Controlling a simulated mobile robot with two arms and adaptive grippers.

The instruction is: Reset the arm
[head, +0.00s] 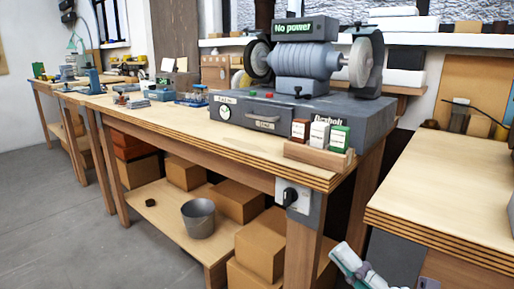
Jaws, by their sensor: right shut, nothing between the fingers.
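My right gripper (349,262) shows at the bottom edge, right of centre, in front of the gap between the long workbench and the right-hand bench. It is shut with nothing held, and only part of it and its arm is in view. It is clear of the bench tops. My left gripper is out of view.
The long workbench (150,118) carries a bench grinder (305,62) under a "No power" sign (303,28). A rotary switch (290,195) sits on its front leg. The right-hand bench (460,190) is mostly bare. A bucket (198,219) and cardboard boxes (262,250) fill the lower shelf.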

